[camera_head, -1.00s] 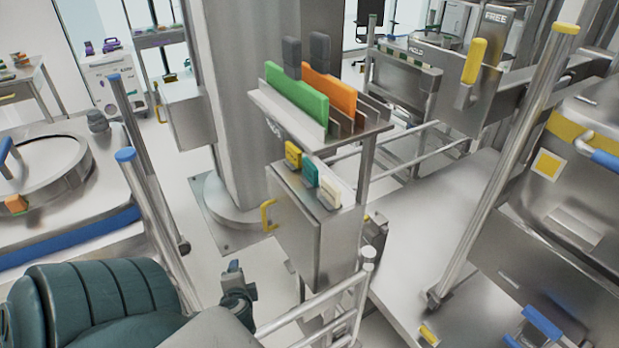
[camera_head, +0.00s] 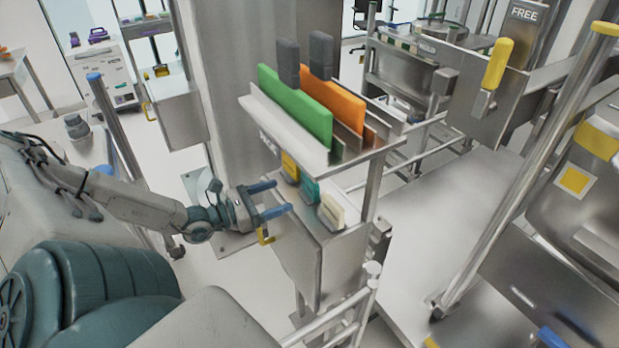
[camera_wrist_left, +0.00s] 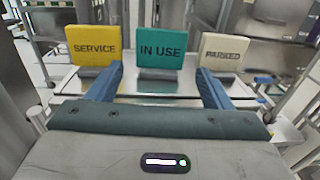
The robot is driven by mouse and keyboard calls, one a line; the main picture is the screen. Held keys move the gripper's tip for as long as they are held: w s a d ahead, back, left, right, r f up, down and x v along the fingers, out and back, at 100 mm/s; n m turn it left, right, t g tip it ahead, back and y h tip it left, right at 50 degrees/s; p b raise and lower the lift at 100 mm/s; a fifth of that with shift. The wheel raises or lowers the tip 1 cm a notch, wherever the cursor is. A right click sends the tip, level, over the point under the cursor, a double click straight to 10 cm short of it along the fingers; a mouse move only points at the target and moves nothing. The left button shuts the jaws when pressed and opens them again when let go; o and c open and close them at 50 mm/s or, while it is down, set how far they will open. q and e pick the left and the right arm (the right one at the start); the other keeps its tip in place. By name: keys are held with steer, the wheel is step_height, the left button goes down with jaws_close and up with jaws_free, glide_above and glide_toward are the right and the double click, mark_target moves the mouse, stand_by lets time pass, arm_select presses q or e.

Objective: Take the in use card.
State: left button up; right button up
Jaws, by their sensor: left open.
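The in use card (camera_wrist_left: 160,47) is teal and stands upright between the yellow SERVICE card (camera_wrist_left: 95,45) and the cream PARKED card (camera_wrist_left: 221,53). In the head view the in use card (camera_head: 309,189) stands on top of a steel box under the shelf. My left gripper (camera_head: 279,198) is open and empty, to the left of the cards, its two blue fingers pointing at them. In the left wrist view my left gripper (camera_wrist_left: 159,82) has one finger either side of the in use card's line, with the card ahead, apparently apart from the fingers. My right gripper is out of view.
A steel shelf (camera_head: 290,140) with green (camera_head: 300,115) and orange (camera_head: 335,100) panels overhangs the cards. A thick column (camera_head: 225,90) stands behind, and a steel rail (camera_head: 345,305) is in front.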

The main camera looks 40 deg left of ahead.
mark_target(307, 183)
arm_select(q)
steer(key=b+x, duration=0.3)
steer(key=shift+w+d+f, duration=0.15)
steer(key=shift+w+d, duration=0.05)
steer(key=shift+w, duration=0.05)
steer(key=shift+w+d+b, duration=0.2)
steer(key=shift+w+b, duration=0.2)
steer(key=shift+w, duration=0.3)
steer(key=w+b, duration=0.1)
steer(key=w+d+b, duration=0.1)
steer(key=shift+w+r+b, duration=0.25)
steer(key=shift+r+b, duration=0.15)
steer(key=shift+w+d+b, duration=0.2)
steer(key=shift+w+b, duration=0.2)
steer(key=shift+w, duration=0.25)
steer(key=shift+w+d+r, duration=0.15)
steer(key=shift+w+d, duration=0.05)
steer(key=shift+w, duration=0.25)
steer(key=c, duration=0.7)
